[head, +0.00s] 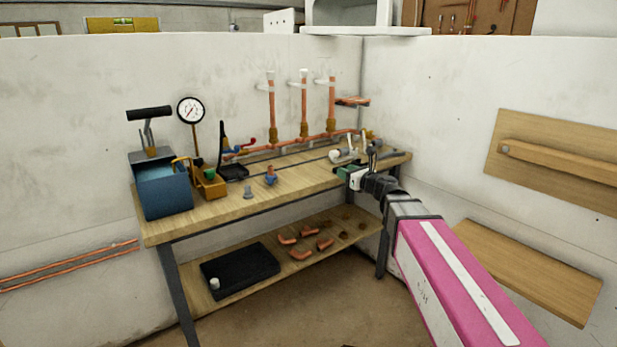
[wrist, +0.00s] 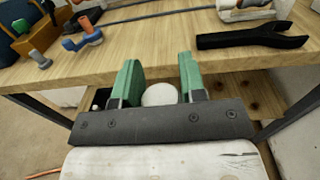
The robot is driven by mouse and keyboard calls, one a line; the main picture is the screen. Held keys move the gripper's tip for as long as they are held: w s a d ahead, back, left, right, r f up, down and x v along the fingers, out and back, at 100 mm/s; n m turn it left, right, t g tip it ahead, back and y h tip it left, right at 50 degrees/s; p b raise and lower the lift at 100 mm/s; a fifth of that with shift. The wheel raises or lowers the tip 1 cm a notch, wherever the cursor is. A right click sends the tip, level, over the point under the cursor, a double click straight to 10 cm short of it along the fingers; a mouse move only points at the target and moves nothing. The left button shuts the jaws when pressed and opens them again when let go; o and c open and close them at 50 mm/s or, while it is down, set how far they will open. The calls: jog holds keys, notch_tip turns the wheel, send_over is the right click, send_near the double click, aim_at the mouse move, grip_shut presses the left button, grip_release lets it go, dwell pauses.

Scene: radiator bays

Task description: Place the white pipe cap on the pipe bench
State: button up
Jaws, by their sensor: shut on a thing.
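My gripper (head: 346,173) is at the front right edge of the pipe bench (head: 225,209), close to the bench top. In the wrist view its green fingers (wrist: 160,74) are shut on the round white pipe cap (wrist: 160,94), which shows between them. The bench top (wrist: 150,62) lies just beyond the fingers. In the head view the cap is hidden by the gripper, and I cannot make out any contact with the bench.
A black wrench-like tool (wrist: 252,40) and white fittings (head: 341,156) lie near the gripper. A blue box (head: 164,192), gauge (head: 190,112) and valve (head: 271,176) stand leftward. The shelf holds a black tray (head: 245,273), a small white piece (head: 214,284) and copper elbows (head: 300,254).

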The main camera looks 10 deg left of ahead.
jog(key=s+a+r, duration=0.1)
jog(key=a+r, duration=0.3)
jog(key=a, duration=0.4)
jog(key=s+a+r, duration=0.1)
jog(key=a+r, duration=0.3)
jog(key=a, duration=0.4)
jog(key=shift+t, duration=0.3)
jog(key=w+d+f, duration=0.1)
jog(key=w+f, duration=0.1)
jog(key=w, duration=0.1)
jog(key=w+d+f, duration=0.2)
jog(key=w, duration=0.2)
jog(key=w+d+f, duration=0.1)
jog(key=w+f, duration=0.1)
jog(key=w, duration=0.1)
jog(key=shift+w+d+f, duration=0.15)
jog(key=shift+d+f, duration=0.15)
jog(key=shift+d, duration=0.1)
jog(key=shift+f, duration=2)
jog(key=o, duration=0.9)
jog(key=shift+f, duration=0.1)
